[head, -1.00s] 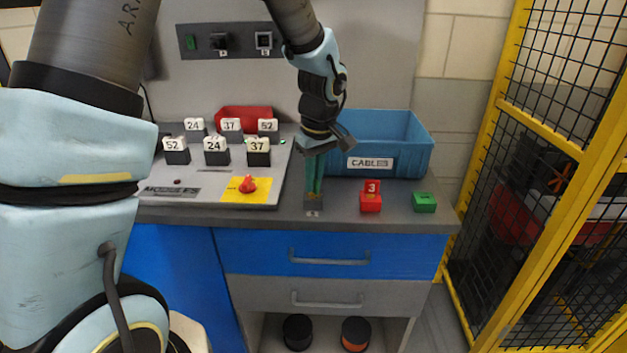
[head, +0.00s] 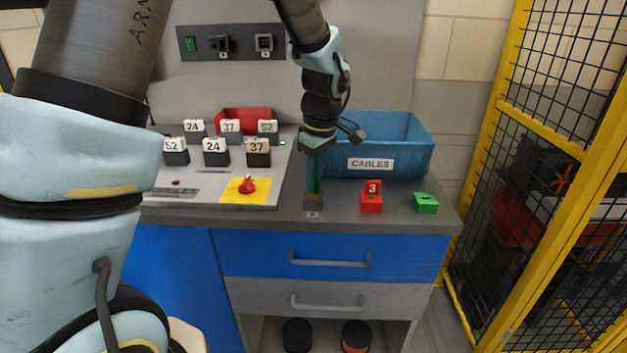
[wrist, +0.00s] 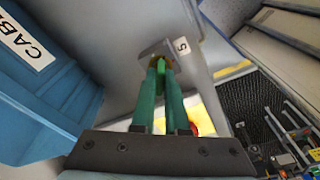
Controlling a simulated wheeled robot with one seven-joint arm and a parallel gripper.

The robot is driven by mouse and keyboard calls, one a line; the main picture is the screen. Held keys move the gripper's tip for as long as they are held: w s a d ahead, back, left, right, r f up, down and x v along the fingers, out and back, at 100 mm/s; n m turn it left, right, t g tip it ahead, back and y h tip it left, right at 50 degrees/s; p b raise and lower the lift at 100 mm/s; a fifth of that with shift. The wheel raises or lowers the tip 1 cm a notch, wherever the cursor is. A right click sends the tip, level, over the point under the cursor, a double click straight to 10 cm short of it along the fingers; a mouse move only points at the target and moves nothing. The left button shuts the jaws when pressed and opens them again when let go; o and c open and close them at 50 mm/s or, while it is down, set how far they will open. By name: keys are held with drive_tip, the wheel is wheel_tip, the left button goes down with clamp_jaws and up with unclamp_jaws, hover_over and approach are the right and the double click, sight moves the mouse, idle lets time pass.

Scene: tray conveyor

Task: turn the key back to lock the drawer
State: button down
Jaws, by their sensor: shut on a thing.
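My gripper (head: 314,190) points straight down at the small grey lock block (head: 308,205) on the counter's front edge, above the blue drawer (head: 270,255). Its green fingers are shut on the key, whose small brass-coloured part (wrist: 152,61) shows at the fingertips in the wrist view. The fingers hide most of the key, so its exact angle cannot be told. The lock block's plate (wrist: 166,46) has a small white label. The blue drawer looks flush with the cabinet.
A blue CABLES bin (head: 400,160) stands right behind my gripper. A red block marked 3 (head: 371,203) and a green block (head: 425,204) lie to the right. A red knob on a yellow plate (head: 234,190) is to the left. A yellow-framed mesh fence (head: 520,115) bounds the right side.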

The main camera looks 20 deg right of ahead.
drive_tip(key=shift+n, duration=1.2)
drive_tip(key=shift+n+p, duration=0.35)
drive_tip(key=shift+n, duration=1.05)
drive_tip(key=shift+n+p, duration=0.3)
drive_tip(key=shift+p, duration=0.05)
drive_tip(key=shift+n+g+p, duration=0.3)
drive_tip(key=shift+n+p, duration=0.2)
drive_tip(key=shift+n, duration=0.3)
drive_tip(key=shift+n+y, duration=0.3)
drive_tip(key=shift+n, duration=0.2)
